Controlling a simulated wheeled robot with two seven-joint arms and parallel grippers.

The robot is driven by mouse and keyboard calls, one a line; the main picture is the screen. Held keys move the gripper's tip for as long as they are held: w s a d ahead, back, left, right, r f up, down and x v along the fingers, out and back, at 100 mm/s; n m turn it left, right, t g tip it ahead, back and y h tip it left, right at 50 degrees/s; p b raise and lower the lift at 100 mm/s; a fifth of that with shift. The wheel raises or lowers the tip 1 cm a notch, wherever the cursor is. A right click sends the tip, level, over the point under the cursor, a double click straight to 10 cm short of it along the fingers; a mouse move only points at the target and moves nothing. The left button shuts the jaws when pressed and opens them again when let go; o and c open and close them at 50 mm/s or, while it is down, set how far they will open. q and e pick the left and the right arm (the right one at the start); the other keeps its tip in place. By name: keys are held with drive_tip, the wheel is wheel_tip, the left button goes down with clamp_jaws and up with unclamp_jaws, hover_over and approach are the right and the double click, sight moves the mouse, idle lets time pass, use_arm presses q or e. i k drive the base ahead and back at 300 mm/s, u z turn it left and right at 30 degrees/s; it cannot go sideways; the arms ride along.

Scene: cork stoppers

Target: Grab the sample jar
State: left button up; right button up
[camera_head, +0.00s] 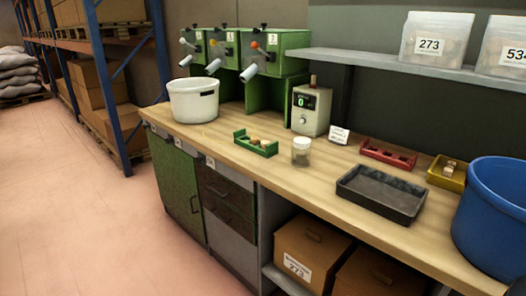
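The sample jar (301,153) stands upright on the wooden counter (325,173). It is a small clear jar with a whitish lid, and something dark shows in its lower part. It is just right of a green tray and in front of a cream-coloured device. Neither of my grippers shows in the head view.
The green tray (243,138) holds several corks. The device (311,109) has a green display. A black tray (352,183), red rack (388,154), yellow tray (433,178) and blue bucket (497,222) stand to the right. A white bucket (193,101) is at left.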

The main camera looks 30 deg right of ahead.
sight(300, 157)
drive_tip(key=i, duration=0.85)
drive_tip(key=z, duration=0.45)
